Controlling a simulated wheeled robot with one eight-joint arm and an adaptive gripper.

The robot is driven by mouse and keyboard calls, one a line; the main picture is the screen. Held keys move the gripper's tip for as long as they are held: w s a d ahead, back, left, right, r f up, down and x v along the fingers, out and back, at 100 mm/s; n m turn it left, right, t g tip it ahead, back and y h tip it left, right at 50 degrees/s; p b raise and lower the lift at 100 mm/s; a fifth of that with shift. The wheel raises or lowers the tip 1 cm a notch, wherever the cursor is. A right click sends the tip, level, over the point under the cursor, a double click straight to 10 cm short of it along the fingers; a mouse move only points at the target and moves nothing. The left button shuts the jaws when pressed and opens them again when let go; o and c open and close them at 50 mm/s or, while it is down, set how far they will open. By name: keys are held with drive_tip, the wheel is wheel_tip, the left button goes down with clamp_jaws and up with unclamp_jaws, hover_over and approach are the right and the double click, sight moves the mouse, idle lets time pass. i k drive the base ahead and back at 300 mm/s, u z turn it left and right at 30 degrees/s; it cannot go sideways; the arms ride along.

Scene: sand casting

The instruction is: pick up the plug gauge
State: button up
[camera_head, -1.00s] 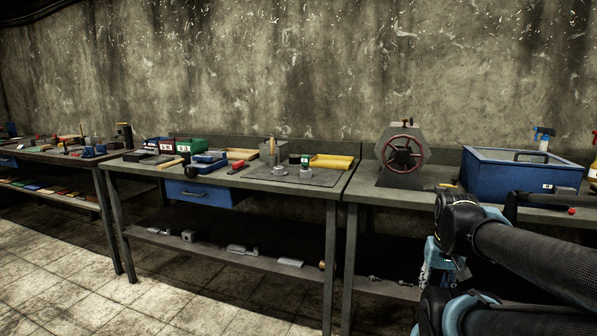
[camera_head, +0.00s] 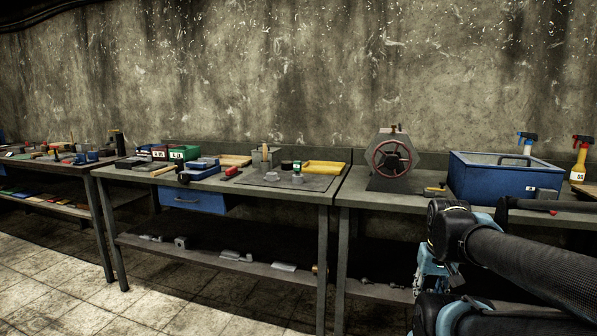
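I cannot make out the plug gauge for certain; the small items on the benches are too small to tell apart. Several small metal parts lie on a dark mat (camera_head: 315,182) on the middle bench, beside a yellow tray (camera_head: 324,168). My gripper (camera_head: 428,284) hangs at the lower right, in front of the right bench and well apart from the things on it. My own arm partly hides it, and I cannot tell whether its fingers are open or shut.
The middle bench (camera_head: 240,184) has a blue drawer (camera_head: 192,200) and a lower shelf with metal parts. The right bench holds a hexagonal drum machine (camera_head: 393,158), a blue box (camera_head: 505,176) and a spray bottle (camera_head: 580,160). The tiled floor (camera_head: 60,285) at the left is clear.

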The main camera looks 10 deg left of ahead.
sight(297, 164)
drive_tip(key=u, duration=0.25)
drive_tip(key=i, duration=0.85)
drive_tip(key=u, duration=0.25)
